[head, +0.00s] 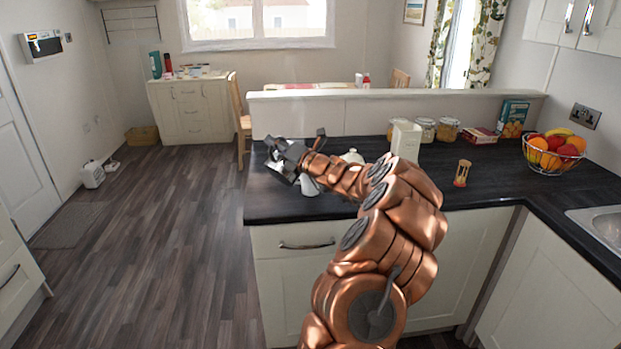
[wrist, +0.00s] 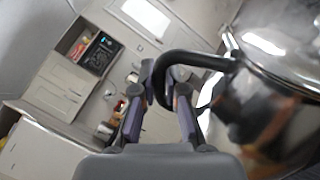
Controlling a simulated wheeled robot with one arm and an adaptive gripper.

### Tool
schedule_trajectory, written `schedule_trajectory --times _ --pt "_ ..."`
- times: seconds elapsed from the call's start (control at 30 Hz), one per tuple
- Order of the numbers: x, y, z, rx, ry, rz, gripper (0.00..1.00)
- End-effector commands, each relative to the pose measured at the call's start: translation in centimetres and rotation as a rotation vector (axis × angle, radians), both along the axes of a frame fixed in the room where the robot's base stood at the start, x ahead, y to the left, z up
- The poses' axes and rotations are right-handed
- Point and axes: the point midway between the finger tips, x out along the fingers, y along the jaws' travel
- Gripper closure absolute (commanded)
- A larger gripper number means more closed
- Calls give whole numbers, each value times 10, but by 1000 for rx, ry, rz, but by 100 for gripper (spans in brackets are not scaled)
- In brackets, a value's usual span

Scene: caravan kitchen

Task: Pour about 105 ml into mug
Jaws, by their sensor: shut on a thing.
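My gripper (wrist: 164,82) is shut on the black handle (wrist: 198,60) of a shiny metal pot (wrist: 275,95), which fills the right of the wrist view. In the head view my gripper (head: 292,155) is above the left end of the dark worktop, with the metal pot (head: 279,168) only partly visible beside it. A small pale vessel (head: 309,187) stands on the worktop just below, partly hidden by my arm; I cannot tell whether it is the mug. The pot's contents and any stream are not visible.
A white carton-like box (head: 406,140), a pale rounded item (head: 352,156), jars (head: 447,130), an hourglass (head: 462,173) and a fruit bowl (head: 553,153) stand on the worktop (head: 500,180). A raised ledge (head: 400,94) runs behind.

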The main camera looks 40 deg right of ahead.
Motion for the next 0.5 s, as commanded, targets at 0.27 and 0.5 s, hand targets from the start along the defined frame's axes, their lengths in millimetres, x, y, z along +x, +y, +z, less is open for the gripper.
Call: schedule_trajectory --times 0.27,0.5 --pt "-1 12 -15 -126 -9 -1 100" --pt "-1 23 -31 -222 -16 0 100"
